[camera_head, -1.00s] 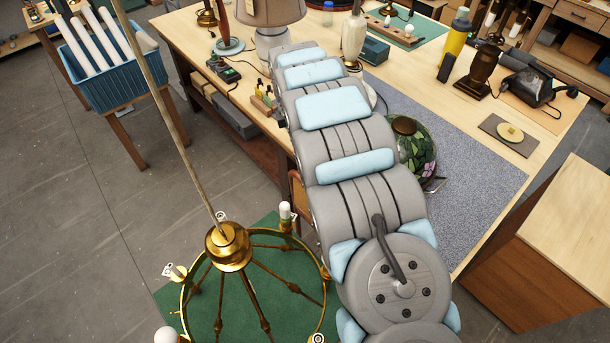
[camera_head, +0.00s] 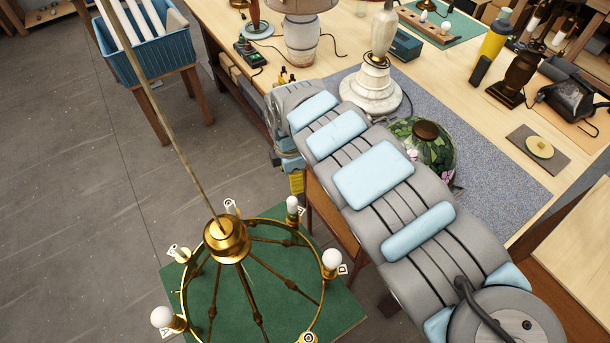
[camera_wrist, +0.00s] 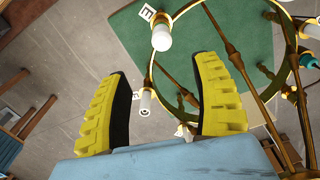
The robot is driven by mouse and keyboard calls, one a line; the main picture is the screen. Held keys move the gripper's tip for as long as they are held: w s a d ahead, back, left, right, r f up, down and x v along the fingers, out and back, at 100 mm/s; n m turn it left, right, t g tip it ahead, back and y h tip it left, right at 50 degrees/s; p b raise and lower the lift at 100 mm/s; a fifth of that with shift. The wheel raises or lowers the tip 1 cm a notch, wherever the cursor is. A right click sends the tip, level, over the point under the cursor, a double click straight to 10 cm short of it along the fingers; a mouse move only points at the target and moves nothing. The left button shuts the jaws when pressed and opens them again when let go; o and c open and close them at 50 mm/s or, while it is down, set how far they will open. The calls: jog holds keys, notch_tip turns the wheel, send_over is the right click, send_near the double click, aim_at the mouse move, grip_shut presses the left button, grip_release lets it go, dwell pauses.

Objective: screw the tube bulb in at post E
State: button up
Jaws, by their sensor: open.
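The brass ring chandelier (camera_head: 226,240) hangs on a rod over a green mat (camera_head: 325,306). A narrow white bulb (camera_head: 293,204) stands upright at its far side. Round white bulbs stand at the right (camera_head: 332,259) and the near left (camera_head: 162,317). My gripper (camera_wrist: 163,68) is open, with its yellow fingers apart and nothing gripped. A tag by the round bulb seems to read E. One yellow finger shows in the head view, just above the narrow bulb.
The workbench (camera_head: 225,20) stands behind, with a marble lamp (camera_head: 370,92) and a stained-glass shade (camera_head: 440,150) close to my arm. A blue crate (camera_head: 150,52) of long white tubes stands at the left. The floor left of the chandelier is clear.

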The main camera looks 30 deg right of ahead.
aim_at(293, 209)
jog(key=shift+s+a+f+b, duration=0.15)
jog(key=shift+f+b, duration=0.65)
jog(key=shift+f, duration=1.05)
notch_tip(293, 209, down, 14)
jog(key=shift+r, duration=0.1)
grip_shut()
jog(key=shift+r+m+p, duration=0.15)
jog(key=shift+m+p, duration=0.35)
jog(key=shift+m, duration=1.3)
jog(key=shift+c, duration=1.1)
grip_release()
jog(key=shift+r, duration=5.85)
